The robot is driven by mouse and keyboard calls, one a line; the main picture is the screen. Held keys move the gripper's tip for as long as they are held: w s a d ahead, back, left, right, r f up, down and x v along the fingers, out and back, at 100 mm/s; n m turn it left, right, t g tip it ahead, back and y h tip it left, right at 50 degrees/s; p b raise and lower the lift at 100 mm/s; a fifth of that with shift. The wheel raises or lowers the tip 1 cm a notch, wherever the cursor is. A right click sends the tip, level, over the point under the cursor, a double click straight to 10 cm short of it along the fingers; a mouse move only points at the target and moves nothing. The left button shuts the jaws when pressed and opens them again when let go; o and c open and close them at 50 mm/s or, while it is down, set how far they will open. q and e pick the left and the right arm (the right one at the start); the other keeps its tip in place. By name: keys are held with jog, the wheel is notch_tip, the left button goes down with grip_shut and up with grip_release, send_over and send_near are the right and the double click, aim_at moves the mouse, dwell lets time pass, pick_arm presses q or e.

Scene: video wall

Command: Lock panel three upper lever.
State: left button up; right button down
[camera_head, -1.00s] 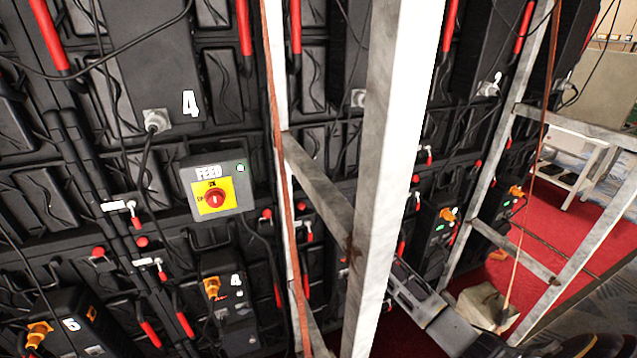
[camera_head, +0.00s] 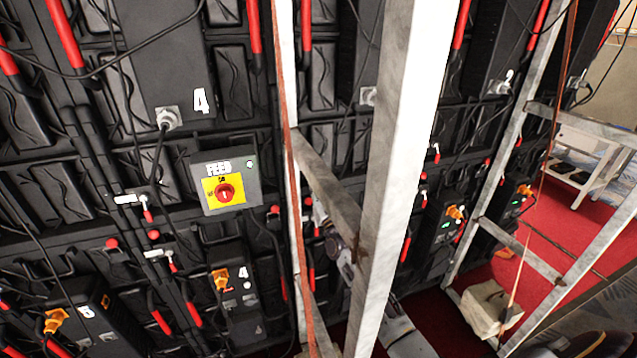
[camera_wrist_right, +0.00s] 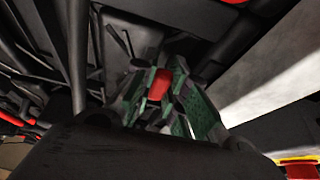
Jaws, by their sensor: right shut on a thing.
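In the right wrist view my right gripper (camera_wrist_right: 160,103) is shut on a red-ended lever (camera_wrist_right: 159,83), whose red tip shows between the green-padded fingers. In the head view, part of my right arm (camera_head: 400,332) rises behind the thick pale upright, and its hand end (camera_head: 321,216) shows in the gap left of it, near small red lever parts on the wall. The upright hides much of this panel, and I cannot read its number or tell the lever's exact angle. My left gripper is not in view.
A pale metal frame upright (camera_head: 405,170) and a slanting brace (camera_head: 325,190) stand close before the wall. A FEED switch box (camera_head: 226,185) is on panel 4. Cables hang across the panels. A pale bag (camera_head: 490,308) lies on the red floor at right.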

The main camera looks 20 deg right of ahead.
jog(key=shift+a+f+m, duration=0.1)
jog(key=shift+m, duration=0.3)
jog(key=c, duration=1.4)
grip_release()
jog(key=shift+v, duration=6)
jog(key=shift+s, duration=0.15)
